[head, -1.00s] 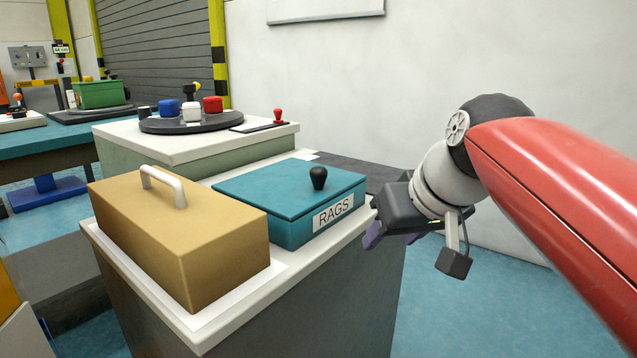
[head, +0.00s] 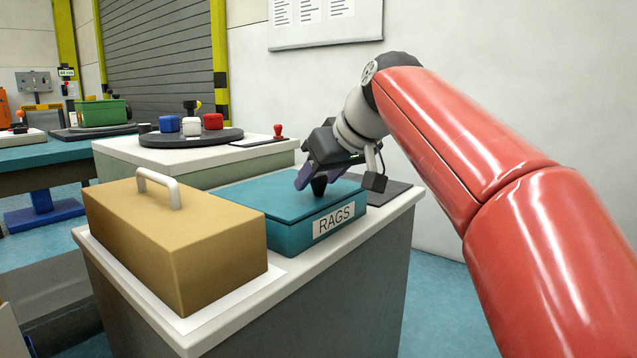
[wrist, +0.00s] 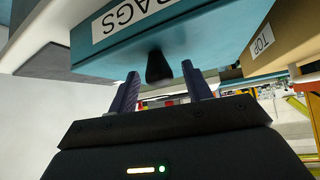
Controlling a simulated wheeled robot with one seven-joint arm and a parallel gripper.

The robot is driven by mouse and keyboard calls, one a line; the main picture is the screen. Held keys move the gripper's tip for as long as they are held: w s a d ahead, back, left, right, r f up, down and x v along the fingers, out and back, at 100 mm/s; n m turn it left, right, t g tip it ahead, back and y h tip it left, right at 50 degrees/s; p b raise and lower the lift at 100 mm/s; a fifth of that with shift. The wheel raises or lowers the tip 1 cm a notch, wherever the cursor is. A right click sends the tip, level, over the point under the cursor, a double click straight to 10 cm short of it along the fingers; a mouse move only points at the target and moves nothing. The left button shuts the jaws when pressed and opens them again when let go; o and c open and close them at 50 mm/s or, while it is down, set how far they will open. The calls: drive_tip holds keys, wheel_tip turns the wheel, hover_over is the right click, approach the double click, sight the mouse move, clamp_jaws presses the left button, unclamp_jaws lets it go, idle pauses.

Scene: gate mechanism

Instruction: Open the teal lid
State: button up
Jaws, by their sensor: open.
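The teal lid (head: 262,195) lies closed on a teal box labelled RAGS (head: 290,234), on the white-topped cabinet. Its black knob (head: 319,186) stands near the lid's right front corner. My gripper (head: 318,182) is over that corner, its purple fingers around or just beside the knob in the head view. In the wrist view the knob (wrist: 158,68) shows between the two open fingers of my gripper (wrist: 163,85), with a gap on each side. I see no contact between the fingers and the knob.
A tan box with a white handle (head: 175,240) stands close to the left of the teal box. Behind are a dark round turntable (head: 190,138) with coloured blocks and a red-handled tool (head: 277,132). A white wall is at the back right.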

drive_tip(key=shift+w+a+f, duration=0.15)
drive_tip(key=shift+w+f, duration=0.15)
drive_tip(key=shift+f, duration=0.05)
drive_tip(key=shift+c, duration=0.4)
